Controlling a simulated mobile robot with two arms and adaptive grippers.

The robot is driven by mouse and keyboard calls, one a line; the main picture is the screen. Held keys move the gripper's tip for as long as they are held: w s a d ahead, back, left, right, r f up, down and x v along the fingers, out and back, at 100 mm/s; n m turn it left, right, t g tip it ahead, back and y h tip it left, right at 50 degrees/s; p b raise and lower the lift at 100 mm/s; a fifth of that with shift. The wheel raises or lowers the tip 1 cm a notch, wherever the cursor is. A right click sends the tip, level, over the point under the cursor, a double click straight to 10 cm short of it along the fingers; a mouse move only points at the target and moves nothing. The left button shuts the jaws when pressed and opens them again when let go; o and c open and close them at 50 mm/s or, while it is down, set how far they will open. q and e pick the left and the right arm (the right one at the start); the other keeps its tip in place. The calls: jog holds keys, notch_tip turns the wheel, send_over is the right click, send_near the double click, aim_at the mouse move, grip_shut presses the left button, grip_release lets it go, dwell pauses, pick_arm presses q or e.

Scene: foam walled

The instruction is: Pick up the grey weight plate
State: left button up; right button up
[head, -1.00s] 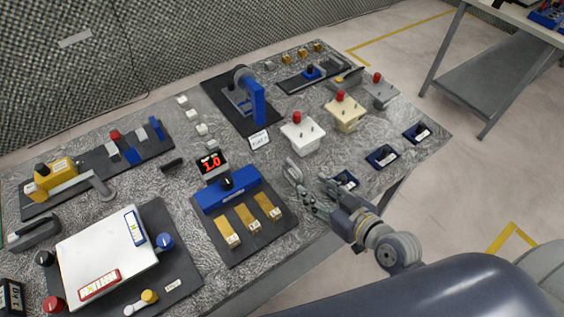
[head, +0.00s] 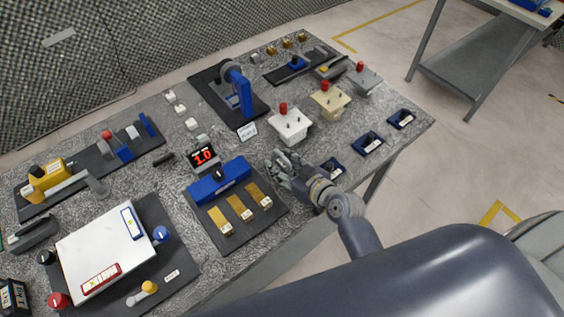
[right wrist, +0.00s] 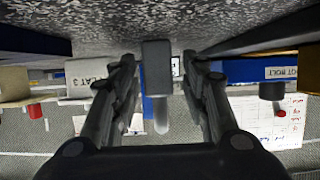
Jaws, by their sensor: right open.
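My right gripper (head: 285,165) is open over the front middle of the table, between the white box and the brass-slotted panel. In the right wrist view its two fingers (right wrist: 160,95) stand apart with a gap between them. A grey block (right wrist: 157,68) with a paler rounded post shows in that gap, close to the table surface. It may be the grey weight plate, but I cannot confirm this. I cannot tell whether either finger touches it. In the head view I cannot make it out clearly around the hand. My left gripper is not in view.
A white box (head: 290,127) with a red knob stands behind the right hand. The blue block (head: 219,181) and its brass pieces lie to the left. A blue stand (head: 245,98) is farther back. Small blue trays (head: 367,144) line the right front edge.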

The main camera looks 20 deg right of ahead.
jog(key=shift+w+f, duration=0.15)
jog(key=shift+w, duration=0.15)
jog(key=shift+s, duration=0.1)
jog(key=shift+c, duration=0.3)
grip_shut()
